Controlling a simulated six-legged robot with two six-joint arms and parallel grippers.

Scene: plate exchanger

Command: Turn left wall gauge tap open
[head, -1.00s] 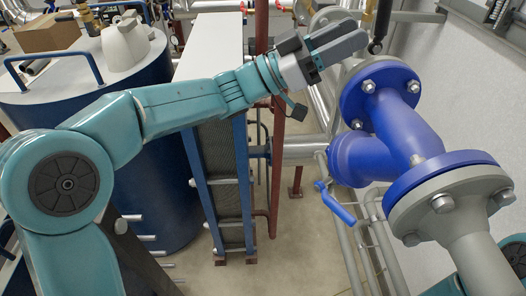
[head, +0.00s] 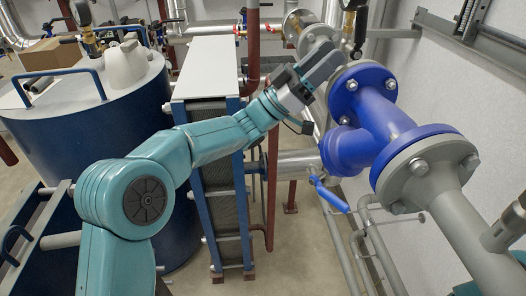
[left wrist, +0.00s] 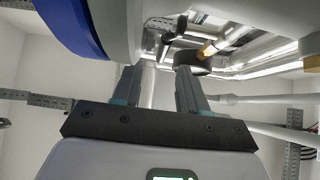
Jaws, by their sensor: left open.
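A wall gauge assembly shows at the top edge of the head view, with a dark stem (head: 360,30) hanging beside the grey pipe; its dial is cut off. In the left wrist view a black round part (left wrist: 193,63) with a brass fitting (left wrist: 208,49) lies beyond the fingers; I cannot tell for sure whether it is the tap. My left gripper (head: 322,66) is open, just left of the stem and behind the blue flanged valve body (head: 388,112). Its two fingers (left wrist: 158,76) also show in the left wrist view, with nothing held. My right gripper is out of view.
The blue valve body and grey flange (head: 425,170) crowd the right side of my left arm. A blue lever (head: 332,198) sits below. A plate exchanger (head: 207,55) and a blue tank (head: 85,135) stand to the left.

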